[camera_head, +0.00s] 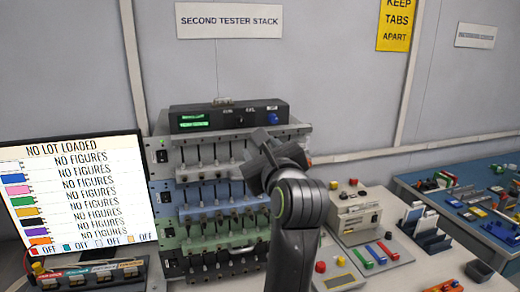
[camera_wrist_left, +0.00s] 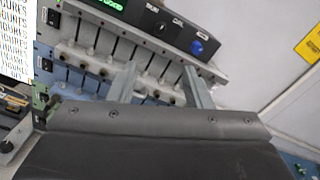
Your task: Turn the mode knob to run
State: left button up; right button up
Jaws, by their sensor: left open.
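A black tester unit (camera_head: 228,116) with green displays tops the rack. Its front carries a small dark knob (camera_head: 241,120) and a blue knob (camera_head: 273,118). The left wrist view also shows the dark knob (camera_wrist_left: 161,27) and the blue knob (camera_wrist_left: 198,47). My right gripper is not in view.
A rack (camera_head: 222,152) with rows of clamps and levers stands below the unit. A monitor (camera_head: 80,195) is at left. A beige box (camera_head: 357,212) with buttons and a grey panel (camera_head: 376,256) lie to the right. A blue table (camera_head: 470,190) is at far right.

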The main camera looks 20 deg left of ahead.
pick_arm(q)
jog(key=m, duration=0.3)
jog(key=p, duration=0.8)
send_near(241, 123)
jog(key=x, duration=0.7)
jog(key=shift+w+r, duration=0.1)
jog(key=shift+r, duration=0.05)
jog(key=shift+w+a, duration=0.35)
jog(key=shift+w, duration=0.05)
jog(key=shift+c, duration=0.4)
jog(key=c, duration=0.9)
